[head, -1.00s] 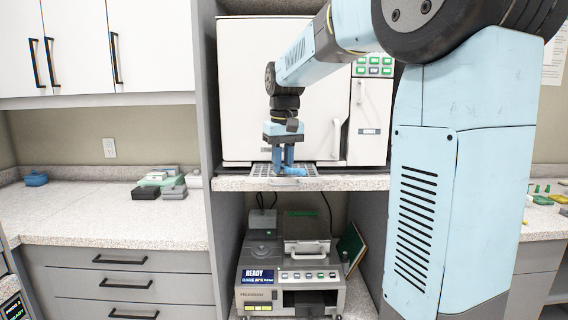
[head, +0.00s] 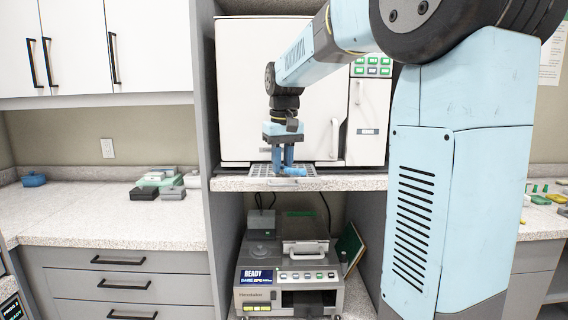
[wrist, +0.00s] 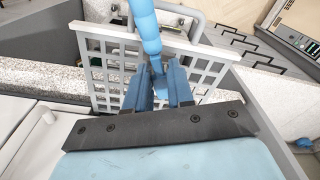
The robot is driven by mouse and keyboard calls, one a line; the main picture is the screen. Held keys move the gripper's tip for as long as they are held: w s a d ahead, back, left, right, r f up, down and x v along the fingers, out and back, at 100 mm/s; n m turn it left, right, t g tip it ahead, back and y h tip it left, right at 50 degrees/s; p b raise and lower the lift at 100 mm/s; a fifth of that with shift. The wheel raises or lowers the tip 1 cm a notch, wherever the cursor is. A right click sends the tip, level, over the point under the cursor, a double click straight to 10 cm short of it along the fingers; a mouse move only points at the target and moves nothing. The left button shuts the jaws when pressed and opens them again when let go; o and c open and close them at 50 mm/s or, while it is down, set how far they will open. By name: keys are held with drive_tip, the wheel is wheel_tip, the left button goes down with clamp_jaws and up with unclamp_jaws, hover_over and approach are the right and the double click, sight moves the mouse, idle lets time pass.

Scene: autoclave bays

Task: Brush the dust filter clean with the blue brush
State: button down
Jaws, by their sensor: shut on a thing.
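My gripper (head: 284,166) is shut on the blue brush (head: 295,171), low over the shelf in front of the white cabinet. In the wrist view my gripper (wrist: 159,80) has the brush (wrist: 148,30) between its fingers, with the handle running to the top edge. The dust filter (head: 258,171) looks like a grey slotted panel at the shelf's front edge. In the wrist view its grid frame (wrist: 95,33) and wire-like handle lie under the brush and fingers. The fingers hide the bristles, so I cannot tell whether they touch the filter.
The white autoclave door (head: 270,85) stands close behind my gripper. The shelf edge (head: 350,182) runs beneath. A grey machine (head: 290,280) reading READY sits below. The left counter (head: 80,220) is mostly clear, with several small blocks at its back.

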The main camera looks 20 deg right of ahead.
drive_tip(key=shift+a+f, duration=0.1)
drive_tip(key=shift+a, duration=0.45)
drive_tip(key=shift+d, duration=0.2)
drive_tip(key=shift+d, duration=0.5)
drive_tip(key=shift+a, duration=0.1)
drive_tip(key=shift+a, duration=0.6)
drive_tip(key=shift+d, duration=0.2)
drive_tip(key=shift+d, duration=0.5)
drive_tip(key=shift+a, duration=0.1)
